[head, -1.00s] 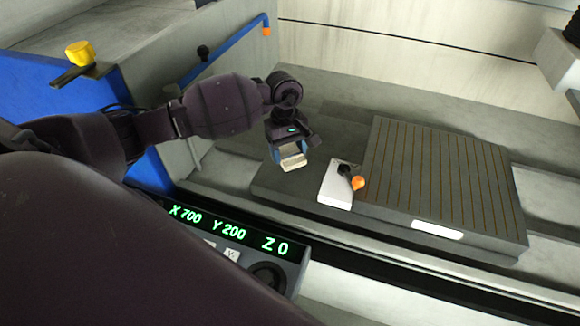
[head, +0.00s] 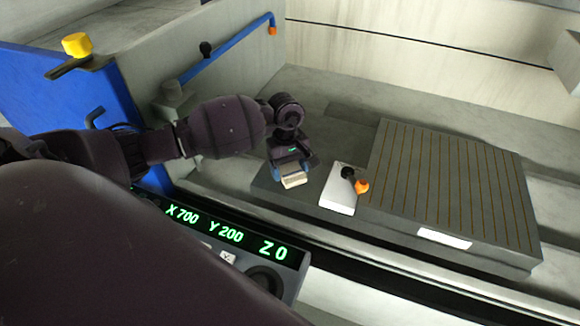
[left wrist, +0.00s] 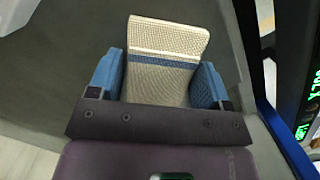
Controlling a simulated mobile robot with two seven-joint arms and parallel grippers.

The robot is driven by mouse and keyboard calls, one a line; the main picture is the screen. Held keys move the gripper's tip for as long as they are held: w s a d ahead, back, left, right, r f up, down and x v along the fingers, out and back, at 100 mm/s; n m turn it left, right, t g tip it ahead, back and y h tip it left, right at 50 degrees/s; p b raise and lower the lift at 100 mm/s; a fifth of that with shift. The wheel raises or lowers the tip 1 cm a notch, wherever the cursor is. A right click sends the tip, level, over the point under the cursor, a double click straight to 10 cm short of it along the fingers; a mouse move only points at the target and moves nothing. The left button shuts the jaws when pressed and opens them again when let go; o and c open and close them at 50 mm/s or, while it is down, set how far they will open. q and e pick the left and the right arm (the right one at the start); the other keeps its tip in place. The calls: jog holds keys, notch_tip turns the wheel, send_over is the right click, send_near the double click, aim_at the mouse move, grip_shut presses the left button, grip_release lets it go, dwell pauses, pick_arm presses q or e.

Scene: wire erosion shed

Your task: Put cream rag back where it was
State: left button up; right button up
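The cream rag (head: 293,180) is a small folded cloth, and the left wrist view shows it with a blue stripe (left wrist: 165,80). My left gripper (head: 291,171) is shut on it, with a blue finger on each side of the cloth. The gripper points down over the grey machine bed, left of the white block with the black and orange knobs. The rag is low over the bed. I cannot tell whether it touches the surface. My right gripper is not in view.
The white block (head: 338,194) stands close to the right of the rag. The grooved plate (head: 450,195) lies beyond it. The readout panel (head: 235,237) is in front. A blue bar (head: 228,47) runs along the wall behind my arm.

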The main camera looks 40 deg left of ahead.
pick_arm(q)
jog(key=shift+o, duration=1.4)
notch_tip(320, 180, up, 12)
jog(key=a, duration=0.1)
jog(key=shift+w+a+r, duration=0.15)
jog(key=shift+w+a, duration=0.15)
jog(key=shift+w, duration=0.15)
